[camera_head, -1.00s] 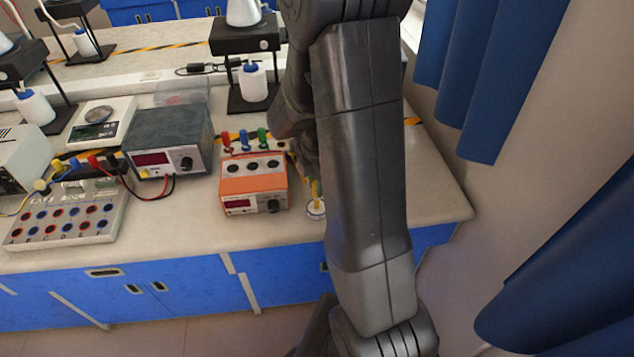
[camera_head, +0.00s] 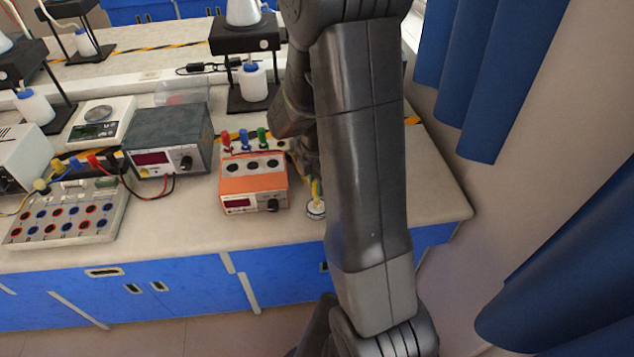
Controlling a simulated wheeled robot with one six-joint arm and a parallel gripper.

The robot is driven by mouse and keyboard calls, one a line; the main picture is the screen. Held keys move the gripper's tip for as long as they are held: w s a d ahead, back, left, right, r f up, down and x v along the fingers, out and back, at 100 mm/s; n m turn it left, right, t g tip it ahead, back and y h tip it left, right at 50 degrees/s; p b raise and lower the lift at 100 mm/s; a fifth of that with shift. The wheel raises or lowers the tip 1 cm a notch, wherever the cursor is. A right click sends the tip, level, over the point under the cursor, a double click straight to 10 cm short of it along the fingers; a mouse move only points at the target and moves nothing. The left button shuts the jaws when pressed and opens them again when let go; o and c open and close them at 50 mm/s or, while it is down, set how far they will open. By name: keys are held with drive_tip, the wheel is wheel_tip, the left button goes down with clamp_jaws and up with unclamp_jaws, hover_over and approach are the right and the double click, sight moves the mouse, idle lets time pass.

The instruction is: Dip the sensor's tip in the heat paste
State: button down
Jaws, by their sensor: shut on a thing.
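The yellow sensor (camera_head: 316,189) shows just left of my arm, pointing down. My gripper (camera_head: 312,174) is shut on it, though my arm hides most of the fingers. A small round pale pot (camera_head: 316,211), seemingly the heat paste, stands on the bench directly below the sensor. The sensor's lower end is at or inside the pot's mouth in the picture. I cannot tell whether the tip touches the paste.
An orange meter box (camera_head: 253,186) with red, blue and green plugs stands close left of the pot. A grey power supply (camera_head: 168,140) and a terminal board (camera_head: 66,222) stand further left. The bench's front edge is near the pot.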

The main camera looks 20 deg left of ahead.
drive_tip(key=shift+r+p, duration=2.6)
drive_tip(key=shift+r, duration=0.9)
drive_tip(key=shift+f, duration=0.1)
